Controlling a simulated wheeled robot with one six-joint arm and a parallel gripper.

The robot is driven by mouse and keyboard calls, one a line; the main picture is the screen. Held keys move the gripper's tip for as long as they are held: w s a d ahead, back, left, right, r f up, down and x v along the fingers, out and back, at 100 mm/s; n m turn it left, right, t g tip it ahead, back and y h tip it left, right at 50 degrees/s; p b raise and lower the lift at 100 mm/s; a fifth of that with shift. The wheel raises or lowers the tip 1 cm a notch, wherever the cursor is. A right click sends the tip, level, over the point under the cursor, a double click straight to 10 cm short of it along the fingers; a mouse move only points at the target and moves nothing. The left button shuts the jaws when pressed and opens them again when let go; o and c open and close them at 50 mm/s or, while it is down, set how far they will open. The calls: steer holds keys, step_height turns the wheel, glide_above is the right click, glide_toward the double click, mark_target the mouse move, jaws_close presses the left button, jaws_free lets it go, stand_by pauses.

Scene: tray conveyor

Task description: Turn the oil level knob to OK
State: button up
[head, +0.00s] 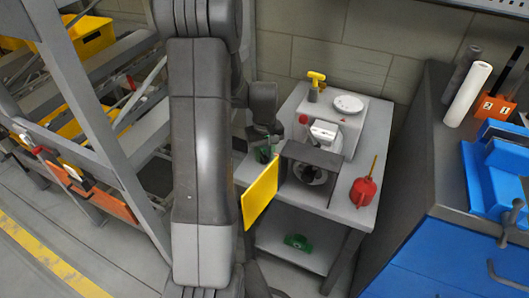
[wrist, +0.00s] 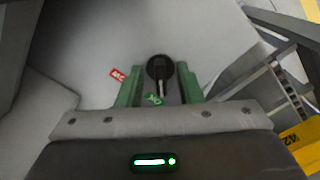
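The oil level knob (wrist: 159,68) is a round black dial with a pale pointer, on a light grey surface in the wrist view. Its pointer aims toward the bottom of the picture, ending just right of a small green label (wrist: 153,100) that seems to read OK. A red label (wrist: 118,74) lies to the knob's left, its text too small to read surely. My gripper (wrist: 160,76) has its green fingers apart, one on each side of the knob, with gaps visible. In the head view my gripper (head: 265,153) is at the grey bench's left side; the knob is hidden there.
The grey bench (head: 352,208) carries a dark open box (head: 313,155), a red oil can (head: 363,192) and a white plate (head: 348,103). A yellow panel (head: 259,193) stands close below my gripper. A metal rack (head: 100,125) is left, a blue cabinet (head: 450,255) right.

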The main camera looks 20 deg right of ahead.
mark_target(264, 155)
steer(key=shift+r, duration=0.1)
step_height(264, 155, up, 14)
steer(key=p, duration=0.2)
steer(key=shift+f, duration=0.2)
steer(key=shift+f, duration=0.1)
step_height(264, 155, down, 14)
steer(key=shift+r+b, duration=0.2)
steer(key=shift+b, duration=0.8)
